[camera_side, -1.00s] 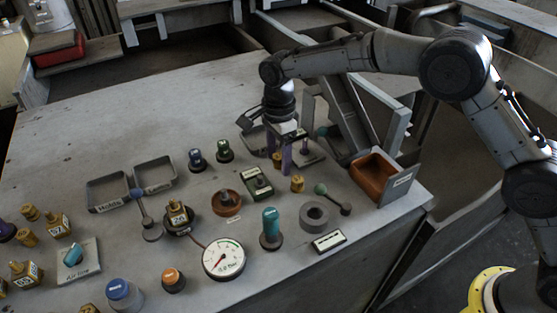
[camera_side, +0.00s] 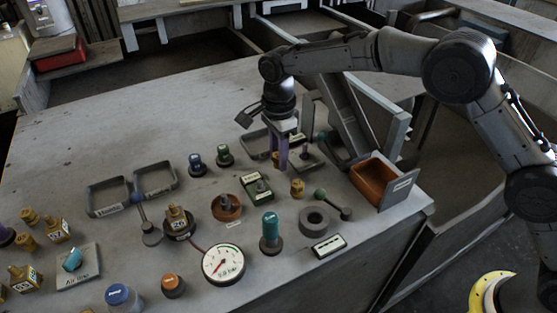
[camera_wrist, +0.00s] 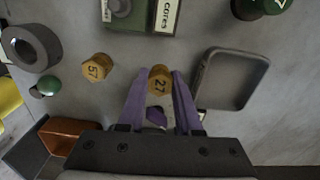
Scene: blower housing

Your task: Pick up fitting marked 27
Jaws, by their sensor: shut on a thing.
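The fitting marked 27 (camera_wrist: 160,80) is a small brass-coloured piece with dark digits. In the wrist view it sits between the tips of the two purple fingers of my gripper (camera_wrist: 159,92), which are shut on it. In the side view my gripper (camera_side: 280,160) points down at the far right part of the bench, and the fitting (camera_side: 276,159) shows only partly beside the fingers. I cannot tell whether it touches the bench. A similar fitting marked 57 (camera_wrist: 96,67) stands apart to the left in the wrist view; it also shows in the side view (camera_side: 297,187).
An orange-brown bin (camera_side: 373,180) stands at the bench's right edge. A grey ring (camera_side: 314,220), a green switch box (camera_side: 257,187) and a green-knobbed lever (camera_side: 331,201) are nearby. An empty grey tray (camera_wrist: 233,80) lies right of the fingers. Bare bench extends at the back left.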

